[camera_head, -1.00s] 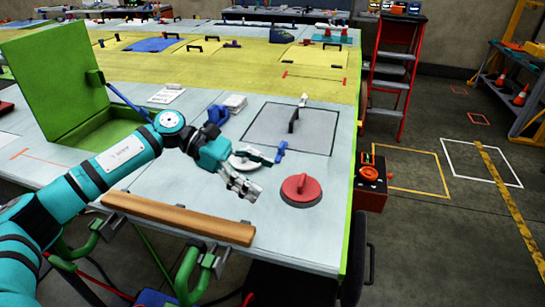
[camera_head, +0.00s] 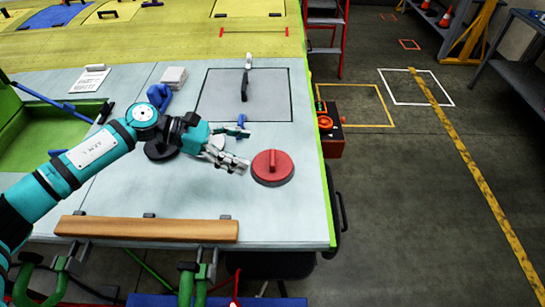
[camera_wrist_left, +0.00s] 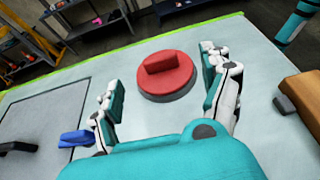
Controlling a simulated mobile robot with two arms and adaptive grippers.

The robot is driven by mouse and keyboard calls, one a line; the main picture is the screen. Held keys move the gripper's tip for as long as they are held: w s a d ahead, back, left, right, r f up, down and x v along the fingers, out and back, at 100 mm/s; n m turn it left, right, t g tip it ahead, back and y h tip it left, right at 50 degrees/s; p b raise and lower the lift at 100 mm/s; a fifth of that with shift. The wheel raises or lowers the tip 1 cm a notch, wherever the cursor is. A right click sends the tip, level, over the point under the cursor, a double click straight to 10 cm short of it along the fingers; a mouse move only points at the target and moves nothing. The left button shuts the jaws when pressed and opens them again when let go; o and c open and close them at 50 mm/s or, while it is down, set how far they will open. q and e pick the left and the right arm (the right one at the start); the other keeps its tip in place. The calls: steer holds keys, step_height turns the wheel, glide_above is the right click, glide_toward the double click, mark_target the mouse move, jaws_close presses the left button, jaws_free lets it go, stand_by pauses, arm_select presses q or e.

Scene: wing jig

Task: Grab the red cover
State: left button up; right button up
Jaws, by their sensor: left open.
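The red cover (camera_head: 272,167) is a round disc with a raised bar handle, lying flat on the pale table near its right edge. In the left wrist view the red cover (camera_wrist_left: 166,73) sits ahead of the fingers, between their lines. My left gripper (camera_head: 238,148) is open and empty, just left of the cover and apart from it. In the wrist view its two fingers (camera_wrist_left: 160,82) are spread wide. My right gripper is not in view.
A wooden bar (camera_head: 147,228) lies along the front edge. A grey square panel (camera_head: 222,98) with a black handle is behind the gripper. A small blue part (camera_head: 238,128) lies close behind the fingers. A dark round disc (camera_head: 160,151) is under the wrist. Clear table lies in front of the cover.

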mark_target(267, 164)
arm_select(q)
steer(key=shift+w+d+f, duration=0.1)
steer(key=shift+d+f, duration=0.25)
steer(key=shift+d, duration=0.25)
steer(key=shift+d+p, duration=0.25)
steer(key=shift+p, duration=0.05)
steer(key=p+x, duration=0.1)
steer(key=x, duration=0.4)
steer(key=shift+p, duration=0.35)
steer(key=shift+a, duration=0.1)
steer(key=c, duration=1.3)
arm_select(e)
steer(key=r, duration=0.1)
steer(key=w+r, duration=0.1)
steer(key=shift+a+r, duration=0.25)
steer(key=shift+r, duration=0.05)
